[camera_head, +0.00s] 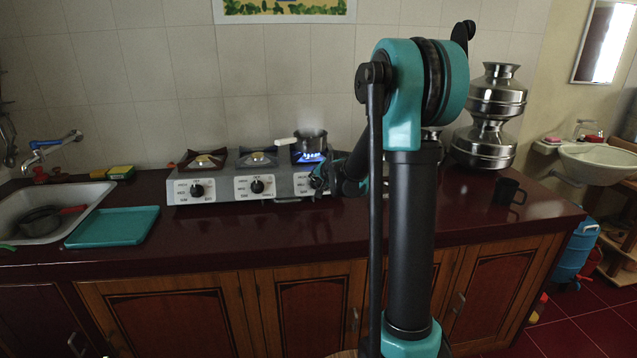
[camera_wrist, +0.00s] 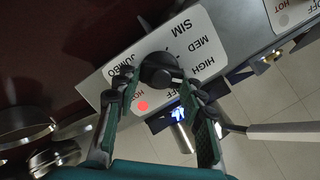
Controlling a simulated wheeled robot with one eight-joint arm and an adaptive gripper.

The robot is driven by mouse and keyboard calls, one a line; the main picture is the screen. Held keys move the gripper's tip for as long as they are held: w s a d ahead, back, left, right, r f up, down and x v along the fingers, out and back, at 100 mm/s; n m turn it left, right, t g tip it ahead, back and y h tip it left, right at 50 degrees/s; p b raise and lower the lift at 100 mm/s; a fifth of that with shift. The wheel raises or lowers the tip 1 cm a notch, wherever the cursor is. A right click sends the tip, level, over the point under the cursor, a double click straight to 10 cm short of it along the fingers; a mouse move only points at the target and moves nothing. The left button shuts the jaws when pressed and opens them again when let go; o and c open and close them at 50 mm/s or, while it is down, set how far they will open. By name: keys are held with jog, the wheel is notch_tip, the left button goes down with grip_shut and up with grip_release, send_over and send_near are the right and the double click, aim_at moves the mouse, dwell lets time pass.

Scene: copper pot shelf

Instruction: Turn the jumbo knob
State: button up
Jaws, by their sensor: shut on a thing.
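The jumbo knob (camera_wrist: 158,70) is a dark round knob on a white label plate (camera_wrist: 205,48) with JUMBO, SIM, MED, HIGH and HOT markings. It is on the right-hand part of the grey stove (camera_head: 222,187), mostly hidden by my gripper in the head view. My gripper (camera_wrist: 150,90) reaches the knob from the front, its green-padded fingers on either side and shut on it. A red dot (camera_wrist: 143,106) shows beside the word HOT. A blue flame (camera_head: 309,156) burns under a small pot (camera_head: 310,140) on the right burner.
Two other knobs (camera_head: 197,190) (camera_head: 257,186) sit to the left on the stove. The pot's pale handle (camera_head: 285,141) points left. A teal tray (camera_head: 112,227) and sink (camera_head: 55,200) are further left. A black mug (camera_head: 507,191) and steel pots (camera_head: 489,115) stand to the right.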

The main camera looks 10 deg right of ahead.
jog(key=m, duration=0.4)
jog(key=shift+d+f+t+y, duration=0.1)
jog(key=shift+t+y, duration=0.3)
jog(key=m, duration=0.4)
jog(key=shift+s+f+t, duration=0.1)
jog(key=shift+s+t, duration=0.05)
jog(key=shift+t, duration=0.15)
jog(key=shift+m, duration=0.4)
jog(key=o, duration=1.2)
jog(key=shift+c, duration=0.2)
jog(key=v, duration=1.2)
jog(key=shift+f, duration=0.15)
